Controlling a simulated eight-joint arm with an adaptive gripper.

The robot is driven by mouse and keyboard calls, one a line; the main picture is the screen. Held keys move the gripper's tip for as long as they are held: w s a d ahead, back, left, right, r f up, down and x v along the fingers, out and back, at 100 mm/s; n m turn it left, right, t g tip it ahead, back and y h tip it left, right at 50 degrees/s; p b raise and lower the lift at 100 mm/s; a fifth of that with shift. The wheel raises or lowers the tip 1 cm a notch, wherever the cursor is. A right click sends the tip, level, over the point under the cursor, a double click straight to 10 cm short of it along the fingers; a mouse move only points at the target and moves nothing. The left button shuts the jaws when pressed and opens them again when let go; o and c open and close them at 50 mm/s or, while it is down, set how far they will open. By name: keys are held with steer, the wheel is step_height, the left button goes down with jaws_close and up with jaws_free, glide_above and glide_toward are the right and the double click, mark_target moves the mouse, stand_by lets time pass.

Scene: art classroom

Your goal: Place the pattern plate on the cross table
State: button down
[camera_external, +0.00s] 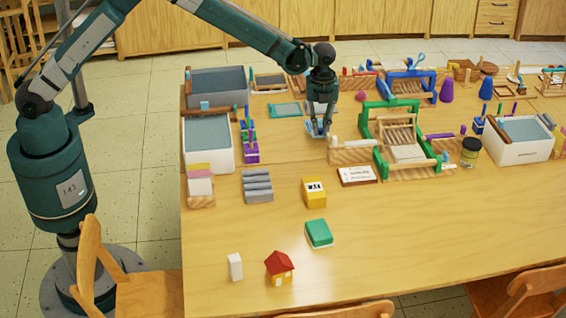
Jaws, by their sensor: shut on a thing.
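My gripper (319,129) is low over the table, left of the green-framed wooden device. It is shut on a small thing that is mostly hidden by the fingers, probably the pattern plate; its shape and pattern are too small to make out. The green-framed device (368,130) has wooden rollers or bars and a pale flat piece (407,153) low at its front. A similar blue-framed device (428,84) stands behind it. I cannot tell for sure which part is the cross table.
Grey-topped white bins stand at the left (208,163) and right (519,153). A teal-framed tray (284,111) lies left of my gripper. A white card (356,176), yellow box (314,193) and green block (319,233) lie nearer the front. The front right is clear.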

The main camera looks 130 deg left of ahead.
steer(key=shift+f+b, duration=0.3)
steer(key=shift+f, duration=1.55)
steer(key=shift+f, duration=0.1)
steer(key=c, duration=2.4)
jaws_free()
step_height(320, 180, up, 12)
steer(key=shift+r+p, duration=0.1)
steer(key=shift+p, duration=0.7)
